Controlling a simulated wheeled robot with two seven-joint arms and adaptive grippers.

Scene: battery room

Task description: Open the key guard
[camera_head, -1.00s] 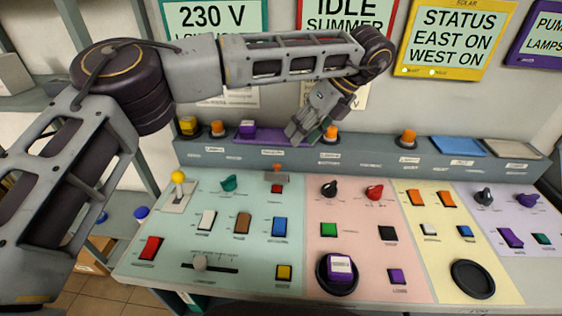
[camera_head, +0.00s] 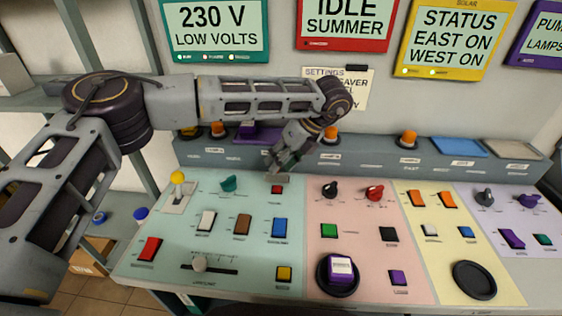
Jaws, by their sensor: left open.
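A small grey guard (camera_head: 279,178) sits on the teal panel section, just above a small red switch (camera_head: 277,190). I take it for the key guard; its lid and hinge are too small to make out. My left gripper (camera_head: 276,168) reaches down from the upper right with its fingers open and empty. The fingertips are right at the guard's upper side and partly cover it. I cannot tell whether they touch it. My right gripper is not in view.
A yellow-topped lever (camera_head: 178,178) and a teal knob (camera_head: 229,183) stand left of the guard. A black knob (camera_head: 330,189) is to its right. Behind runs a raised grey ledge (camera_head: 375,160) with orange lamps. Display signs hang on the wall.

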